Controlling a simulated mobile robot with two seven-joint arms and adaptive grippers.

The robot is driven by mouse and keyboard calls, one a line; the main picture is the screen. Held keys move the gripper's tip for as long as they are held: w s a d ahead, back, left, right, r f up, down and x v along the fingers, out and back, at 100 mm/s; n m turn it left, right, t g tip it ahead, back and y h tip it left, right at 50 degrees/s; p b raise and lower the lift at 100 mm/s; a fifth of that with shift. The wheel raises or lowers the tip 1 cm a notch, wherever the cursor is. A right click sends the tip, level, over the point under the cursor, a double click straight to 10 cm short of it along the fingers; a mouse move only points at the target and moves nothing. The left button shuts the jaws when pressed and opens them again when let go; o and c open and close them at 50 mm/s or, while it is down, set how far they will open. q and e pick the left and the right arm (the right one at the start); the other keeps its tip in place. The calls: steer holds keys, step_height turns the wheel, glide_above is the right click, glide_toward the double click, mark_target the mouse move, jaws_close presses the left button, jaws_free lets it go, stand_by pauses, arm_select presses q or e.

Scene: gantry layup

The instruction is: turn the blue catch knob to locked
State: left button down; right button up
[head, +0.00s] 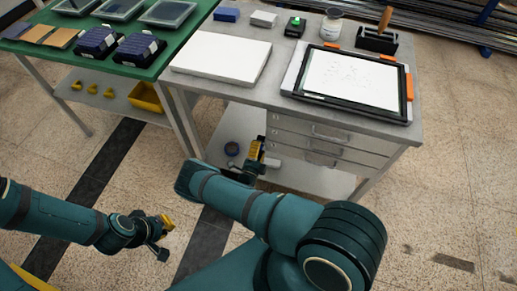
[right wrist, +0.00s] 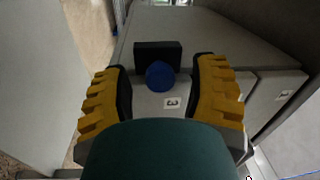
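The blue catch knob (right wrist: 160,75) is round and sits in front of a dark block (right wrist: 158,52) on a grey surface, above a label reading 3. My right gripper (right wrist: 163,90) is open, its yellow-padded fingers apart on either side of the knob in the picture; I cannot see contact. In the head view my right gripper (head: 255,152) is beside the left end of the drawer unit (head: 330,142) under the grey bench, and the knob cannot be made out there. My left gripper (head: 162,236) is low over the floor, its opening unclear.
The grey bench (head: 225,98) carries a white slab (head: 222,57) and a black-framed board (head: 352,80). A green table (head: 60,50) with trays stands at left. A small dark blue round item (head: 232,148) shows by the lower shelf. Floor in front is clear.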

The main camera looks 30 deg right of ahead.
steer(key=shift+s, duration=0.15)
steer(key=v, duration=1.2)
stand_by(0.3)
